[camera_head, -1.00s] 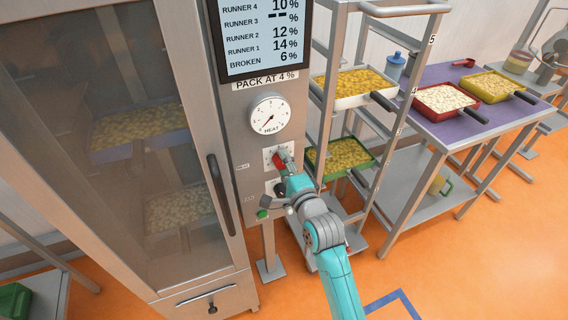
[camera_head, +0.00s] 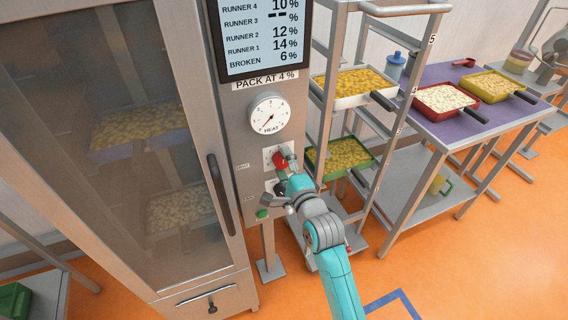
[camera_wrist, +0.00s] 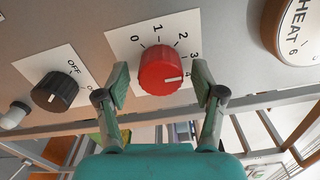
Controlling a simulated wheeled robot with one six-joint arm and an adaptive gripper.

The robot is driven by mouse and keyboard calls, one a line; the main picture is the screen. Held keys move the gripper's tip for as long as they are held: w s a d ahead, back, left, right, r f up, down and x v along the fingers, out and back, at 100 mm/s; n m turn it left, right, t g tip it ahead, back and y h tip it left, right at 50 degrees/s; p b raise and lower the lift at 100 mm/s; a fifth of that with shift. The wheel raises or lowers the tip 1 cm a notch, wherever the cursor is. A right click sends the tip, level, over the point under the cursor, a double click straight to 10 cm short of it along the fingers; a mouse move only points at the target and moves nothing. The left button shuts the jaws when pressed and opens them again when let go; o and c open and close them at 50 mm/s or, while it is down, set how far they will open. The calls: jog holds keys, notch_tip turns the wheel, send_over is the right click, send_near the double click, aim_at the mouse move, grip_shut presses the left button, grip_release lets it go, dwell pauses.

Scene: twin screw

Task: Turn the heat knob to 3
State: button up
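The red heat knob (camera_wrist: 164,70) sits on a white plate marked 0 to 4 in the wrist view. Its white pointer line points right, at or close to the 4. The knob also shows in the head view (camera_head: 279,160), below the round HEAT gauge (camera_head: 270,116), whose needle points to the lower left. My gripper (camera_wrist: 160,82) is open, one finger on each side of the knob. A small gap shows at the left finger; I cannot tell whether the right finger touches the knob.
A black OFF knob (camera_wrist: 55,92) is left of the red knob in the wrist view. A green button (camera_head: 263,214) sits low on the panel. A glass-door cabinet (camera_head: 150,240) stands left, and a tray rack (camera_head: 322,100) stands close on the right.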

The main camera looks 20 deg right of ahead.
jog(key=s, duration=1.2)
dwell(0.5)
jog(key=s+a+f+n+g, duration=0.1)
jog(key=s+f+n, duration=0.3)
jog(key=s, duration=0.5)
jog(key=s+a+f+n+g, duration=0.1)
jog(key=s+f+n, duration=0.3)
jog(key=s, duration=0.5)
jog(key=s+a+f+n, duration=0.1)
jog(key=s+f+n, duration=0.1)
jog(key=s+n, duration=0.6)
jog(key=s+r+n+g, duration=0.1)
jog(key=s+n, duration=0.3)
jog(key=s, duration=0.7)
jog(key=shift+s+a+r, duration=0.15)
jog(key=shift+s+r, duration=0.1)
jog(key=shift+r, duration=0.35)
